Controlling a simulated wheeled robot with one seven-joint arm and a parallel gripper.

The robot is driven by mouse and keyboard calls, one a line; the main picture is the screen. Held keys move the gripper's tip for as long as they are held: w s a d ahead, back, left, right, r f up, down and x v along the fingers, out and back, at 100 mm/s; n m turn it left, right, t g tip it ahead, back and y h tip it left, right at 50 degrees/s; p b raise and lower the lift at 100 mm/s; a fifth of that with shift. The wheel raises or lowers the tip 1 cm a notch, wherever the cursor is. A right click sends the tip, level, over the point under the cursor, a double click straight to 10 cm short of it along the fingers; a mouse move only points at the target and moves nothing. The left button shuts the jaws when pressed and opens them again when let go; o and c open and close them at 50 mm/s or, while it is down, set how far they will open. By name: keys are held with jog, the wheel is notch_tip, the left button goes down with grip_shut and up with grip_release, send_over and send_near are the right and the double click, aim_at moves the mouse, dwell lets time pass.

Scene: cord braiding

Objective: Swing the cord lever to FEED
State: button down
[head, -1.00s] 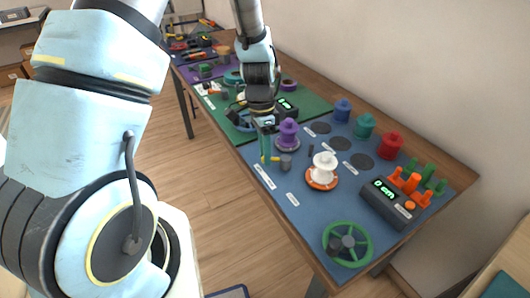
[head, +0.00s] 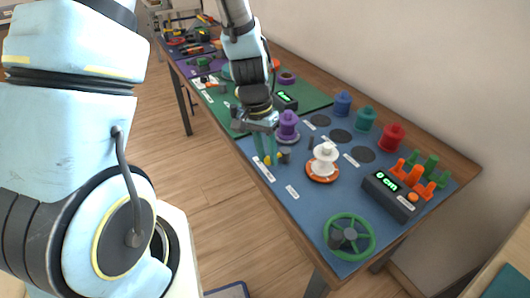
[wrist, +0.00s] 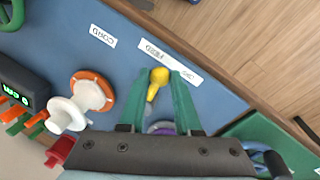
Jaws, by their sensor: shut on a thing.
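The cord lever has a yellow handle (wrist: 157,82) and a grey round base (head: 285,154), on the blue mat. My gripper (wrist: 157,75) has its two green fingers on either side of the handle and is shut on it. The handle's knob points at the white label strip (wrist: 170,62), roughly between its two end words; one end appears to read FEED, the other OFF. In the head view the yellow handle shows in small patches around my fingers.
A purple spool (head: 288,126) stands close behind the lever. A white spool on an orange disc (head: 323,163) is to the right. Further right are a counter box (head: 392,195), orange and green pegs, and a green handwheel (head: 349,237). Blue, teal and red spools line the back.

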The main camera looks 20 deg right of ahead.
jog(key=s+n, duration=0.1)
jog(key=n, duration=0.1)
jog(key=s+d+n, duration=0.1)
jog(key=n, duration=0.2)
jog(key=shift+s+t+h+b, duration=0.2)
jog(key=shift+t+h+b, duration=0.1)
jog(key=shift+t+b, duration=0.1)
jog(key=shift+d+n, duration=0.1)
jog(key=shift+n, duration=0.2)
jog(key=c, duration=0.6)
grip_release()
jog(key=shift+c, duration=0.2)
jog(key=shift+r, duration=0.1)
notch_tip(320, 180, up, 10)
jog(key=a, duration=0.1)
jog(key=shift+w+a+r, duration=0.2)
jog(key=shift+w+a, duration=0.2)
jog(key=shift+w, duration=0.05)
